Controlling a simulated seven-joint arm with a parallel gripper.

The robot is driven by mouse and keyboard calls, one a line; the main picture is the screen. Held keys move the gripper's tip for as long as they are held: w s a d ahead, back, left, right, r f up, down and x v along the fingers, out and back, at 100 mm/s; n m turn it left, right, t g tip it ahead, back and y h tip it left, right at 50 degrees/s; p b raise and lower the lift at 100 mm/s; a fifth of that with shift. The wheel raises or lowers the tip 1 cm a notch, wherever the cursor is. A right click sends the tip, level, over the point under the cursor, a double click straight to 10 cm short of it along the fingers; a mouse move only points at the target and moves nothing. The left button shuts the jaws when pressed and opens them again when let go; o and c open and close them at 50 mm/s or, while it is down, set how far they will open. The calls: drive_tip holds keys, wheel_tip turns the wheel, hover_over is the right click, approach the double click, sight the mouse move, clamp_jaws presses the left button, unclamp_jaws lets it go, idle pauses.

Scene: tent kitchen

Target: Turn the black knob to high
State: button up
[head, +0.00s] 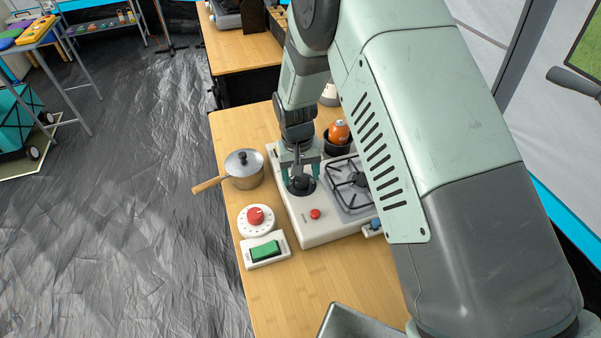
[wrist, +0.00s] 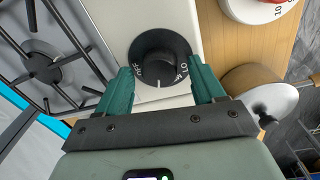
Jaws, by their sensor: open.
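The black knob (head: 300,187) is on the left part of the white stove (head: 322,233). In the wrist view the knob (wrist: 158,55) is round, with white lettering that seems to read OFF at its left and LO at its lower right. A short white mark shows at the bottom of its face. My gripper (head: 301,178) is right over the knob, pointing down. In the wrist view my gripper (wrist: 161,70) is open, with one green finger on each side of the knob's lower part. I cannot tell whether the fingers touch it.
A lidded pot (head: 243,170) stands left of the stove. A red dial (head: 256,217) and a green switch (head: 265,251) lie at the front left. A burner grate (head: 352,185) is just right of the knob. An orange item (head: 339,133) sits behind.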

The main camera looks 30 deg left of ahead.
sight(298, 178)
drive_tip(key=shift+r, duration=0.1)
wheel_tip(298, 178, up, 11)
drive_tip(key=shift+s+a, duration=0.2)
drive_tip(key=shift+a, duration=0.05)
idle(0.5)
drive_tip(key=s+d+r+m+t+y, duration=0.1)
drive_tip(key=d+r+m+t, duration=0.15)
drive_tip(key=d+r, duration=1.7)
drive_tip(key=s+d+r+m+t, duration=0.1)
drive_tip(key=s+d+r+m, duration=0.1)
drive_tip(key=s+d, duration=0.5)
drive_tip(key=s+d+r+m+t, duration=0.1)
drive_tip(key=s+d+r, duration=0.3)
drive_tip(key=s+d, duration=0.4)
drive_tip(key=shift+s+r+m+t+h, duration=0.35)
drive_tip(key=shift+s+m, duration=0.3)
drive_tip(key=shift+s, duration=0.5)
